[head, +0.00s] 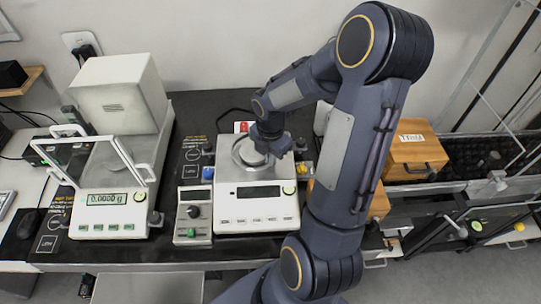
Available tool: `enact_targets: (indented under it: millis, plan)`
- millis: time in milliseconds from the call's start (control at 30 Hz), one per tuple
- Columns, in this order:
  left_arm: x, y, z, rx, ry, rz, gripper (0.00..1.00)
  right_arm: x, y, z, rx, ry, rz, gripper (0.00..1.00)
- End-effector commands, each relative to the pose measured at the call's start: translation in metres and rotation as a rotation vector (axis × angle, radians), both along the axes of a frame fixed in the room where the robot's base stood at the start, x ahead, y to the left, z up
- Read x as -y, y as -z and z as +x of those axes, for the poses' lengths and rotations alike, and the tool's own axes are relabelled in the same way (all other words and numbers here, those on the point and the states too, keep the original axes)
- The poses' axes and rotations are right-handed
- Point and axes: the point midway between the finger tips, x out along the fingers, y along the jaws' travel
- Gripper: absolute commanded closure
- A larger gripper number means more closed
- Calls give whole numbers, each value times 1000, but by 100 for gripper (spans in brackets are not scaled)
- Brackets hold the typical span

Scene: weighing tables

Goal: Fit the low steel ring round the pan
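My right gripper (266,156) points down over the right part of the pan, at or close to the rim. Its fingertips are small and partly hidden, so I cannot tell whether they grip the ring or whether the ring sits fully round the pan. My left gripper is not in view.
A second balance (112,205) with an open glass-and-white frame and a display reading 0.0000 g stands at left. A small control box (193,215) stands between the balances. A wooden box (415,152) is at right. My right arm covers the area right of the middle balance.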

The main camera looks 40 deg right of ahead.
Motion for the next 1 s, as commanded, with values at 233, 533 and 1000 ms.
enact_targets:
  millis: [233, 533, 1000]
  plan:
    - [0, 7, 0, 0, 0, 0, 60, 0, 9, 0, 0, 0, 0, 100]
    - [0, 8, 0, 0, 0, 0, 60, 0, 10, 0, 0, 0, 0, 73]
    - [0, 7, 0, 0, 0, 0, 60, 1, -13, 1, 7, 2, -3, 71]
